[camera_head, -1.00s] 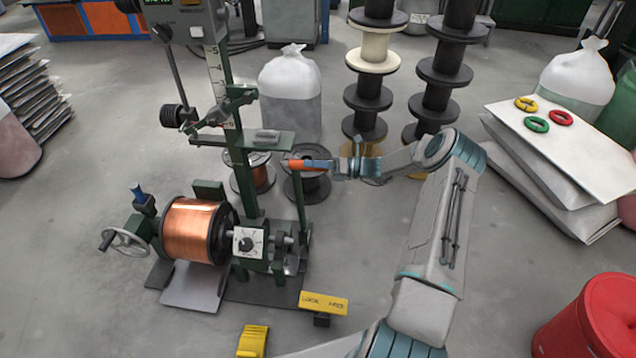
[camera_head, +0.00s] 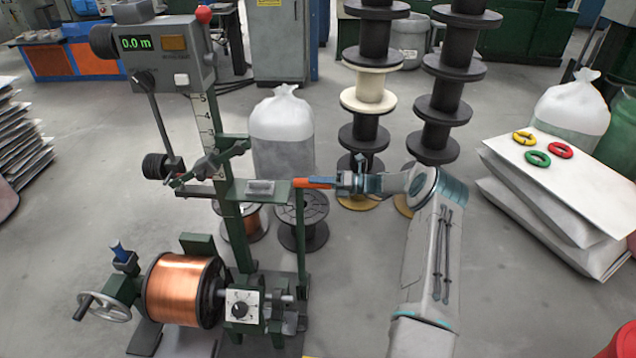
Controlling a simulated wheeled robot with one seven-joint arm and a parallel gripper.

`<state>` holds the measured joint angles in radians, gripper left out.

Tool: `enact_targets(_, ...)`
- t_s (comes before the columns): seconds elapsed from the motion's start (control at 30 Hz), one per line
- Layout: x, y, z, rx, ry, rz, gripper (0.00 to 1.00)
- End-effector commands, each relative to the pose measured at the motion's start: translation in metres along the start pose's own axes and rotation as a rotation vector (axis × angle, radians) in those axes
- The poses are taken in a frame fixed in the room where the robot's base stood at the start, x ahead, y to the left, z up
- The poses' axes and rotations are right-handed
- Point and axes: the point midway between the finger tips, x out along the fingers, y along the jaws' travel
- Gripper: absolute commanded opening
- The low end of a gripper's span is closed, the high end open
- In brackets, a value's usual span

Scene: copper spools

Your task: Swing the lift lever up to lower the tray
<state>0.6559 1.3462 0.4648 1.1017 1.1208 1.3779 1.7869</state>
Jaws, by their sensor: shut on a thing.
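The lift lever (camera_head: 301,235) is a green bar standing roughly upright at the right side of the green winding machine. Its orange handle (camera_head: 313,182) points right from the top of the bar. My gripper (camera_head: 337,181) is shut on the handle, coming from the right; the fingers partly cover its end. The tray (camera_head: 185,343) looks to be the grey plate under the copper spool (camera_head: 183,290), cut off by the bottom edge. I cannot tell its exact height or whether it touches the spool.
A scale column with a display box (camera_head: 160,50) reading 0.0 m rises behind the spool. A crank wheel (camera_head: 104,307) is at left. Stacked black spools (camera_head: 440,100) and a white sack (camera_head: 282,135) stand behind.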

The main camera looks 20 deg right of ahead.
Motion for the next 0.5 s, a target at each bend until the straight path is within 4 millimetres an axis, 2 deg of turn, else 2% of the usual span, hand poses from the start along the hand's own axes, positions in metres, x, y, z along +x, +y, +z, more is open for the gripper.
enact_targets(0.03, 0.0002, -0.0059, -0.0062, 0.009, 0.005, -0.008, 0.00)
enact_targets(0.1, -0.0003, -0.0063, -0.0065, 0.010, 0.005, -0.009, 0.00)
enact_targets(0.13, -0.0005, -0.0064, -0.0066, 0.010, 0.005, -0.009, 0.34)
enact_targets(0.2, -0.0009, -0.0062, -0.0064, 0.010, 0.004, -0.009, 0.49)
enact_targets(0.5, -0.0038, -0.0035, -0.0029, 0.005, 0.000, -0.007, 0.49)
